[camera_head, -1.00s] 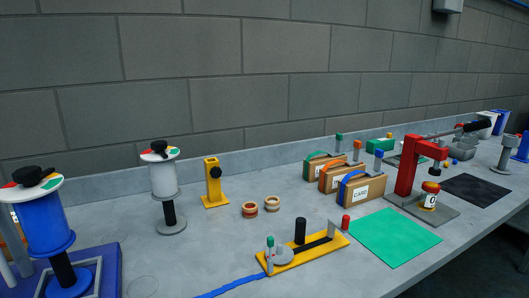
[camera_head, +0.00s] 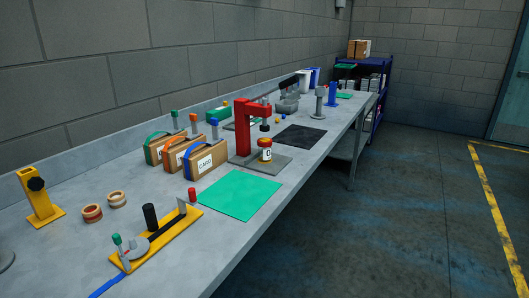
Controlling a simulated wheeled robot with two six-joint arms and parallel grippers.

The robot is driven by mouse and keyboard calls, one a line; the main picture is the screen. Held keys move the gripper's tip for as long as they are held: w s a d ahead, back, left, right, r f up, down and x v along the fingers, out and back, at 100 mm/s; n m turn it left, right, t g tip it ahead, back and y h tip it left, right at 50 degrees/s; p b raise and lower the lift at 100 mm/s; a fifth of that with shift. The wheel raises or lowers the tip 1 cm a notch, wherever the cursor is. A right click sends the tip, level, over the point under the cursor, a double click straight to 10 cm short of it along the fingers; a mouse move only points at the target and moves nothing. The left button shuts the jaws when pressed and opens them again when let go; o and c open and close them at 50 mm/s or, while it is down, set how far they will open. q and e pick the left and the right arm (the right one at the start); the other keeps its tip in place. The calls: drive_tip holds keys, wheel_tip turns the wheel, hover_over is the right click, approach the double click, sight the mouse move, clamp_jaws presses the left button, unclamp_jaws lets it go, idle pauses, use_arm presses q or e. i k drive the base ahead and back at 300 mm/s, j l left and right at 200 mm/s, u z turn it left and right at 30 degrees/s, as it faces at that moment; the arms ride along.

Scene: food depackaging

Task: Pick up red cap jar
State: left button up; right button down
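The red cap jar (camera_head: 265,149) has a red lid, a pale label and a yellow-orange lower band. It stands upright on the grey base plate (camera_head: 268,166) of a red press (camera_head: 243,130), under or just in front of the press arm; I cannot tell if it touches the press head. Neither of my grippers shows in the head view.
A green mat (camera_head: 238,196) lies in front of the press, and a black mat (camera_head: 301,137) lies beyond it. Card boxes (camera_head: 205,160) stand to its left. A yellow fixture (camera_head: 160,239) sits nearer. Open floor (camera_head: 380,230) lies right of the bench (camera_head: 250,244).

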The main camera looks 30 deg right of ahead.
sight(264, 154)
drive_tip(key=u, duration=0.4)
drive_tip(key=l+u, duration=0.45)
drive_tip(key=l, duration=0.4)
drive_tip(key=k+l+u, duration=0.1)
drive_tip(key=l+u, duration=0.35)
drive_tip(key=l, duration=0.45)
